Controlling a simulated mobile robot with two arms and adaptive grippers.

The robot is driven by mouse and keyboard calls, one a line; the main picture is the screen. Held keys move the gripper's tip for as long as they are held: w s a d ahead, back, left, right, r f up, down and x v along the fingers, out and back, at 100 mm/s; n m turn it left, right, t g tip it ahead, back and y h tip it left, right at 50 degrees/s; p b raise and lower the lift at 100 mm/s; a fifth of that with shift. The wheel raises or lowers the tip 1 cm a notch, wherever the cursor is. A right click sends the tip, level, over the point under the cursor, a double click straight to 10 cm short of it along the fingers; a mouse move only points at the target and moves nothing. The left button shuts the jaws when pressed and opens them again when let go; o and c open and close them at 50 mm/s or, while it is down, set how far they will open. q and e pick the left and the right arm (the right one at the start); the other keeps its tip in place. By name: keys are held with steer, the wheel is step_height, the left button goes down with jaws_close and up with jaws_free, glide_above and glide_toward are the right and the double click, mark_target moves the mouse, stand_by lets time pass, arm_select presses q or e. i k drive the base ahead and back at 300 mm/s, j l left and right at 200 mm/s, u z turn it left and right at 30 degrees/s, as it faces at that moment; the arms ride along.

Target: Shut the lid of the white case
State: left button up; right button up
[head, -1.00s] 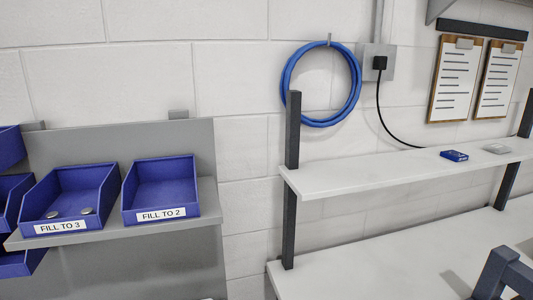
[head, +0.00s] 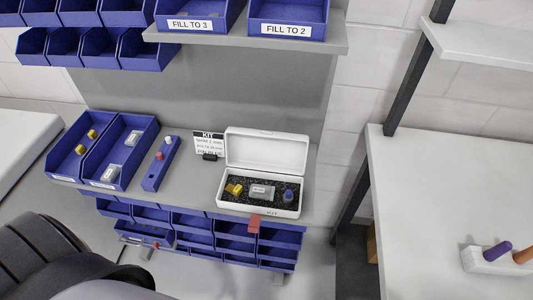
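The white case (head: 230,204) sits on the grey shelf near its right end. Its lid (head: 268,151) stands open, raised at the back edge. Inside, on dark foam, lie a yellow part (head: 234,189), a grey block (head: 262,192) and a small blue part (head: 288,195). A reddish tab (head: 254,223) shows at the shelf's front edge just below the case. Neither of my grippers shows in the head view.
Two blue bins (head: 113,164) with parts and a blue holder (head: 160,165) stand left of the case. A KIT card (head: 208,145) stands just beside it. Labelled bins (head: 285,14) sit above, and several blue drawers (head: 190,235) below. A white bench (head: 440,200) is at right.

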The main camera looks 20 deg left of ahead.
mark_target(285, 152)
steer(key=k+j+u, duration=0.25)
steer(key=k, duration=0.2)
steer(key=k+j+u, duration=0.15)
steer(key=k+u, duration=0.15)
steer(key=k, duration=0.1)
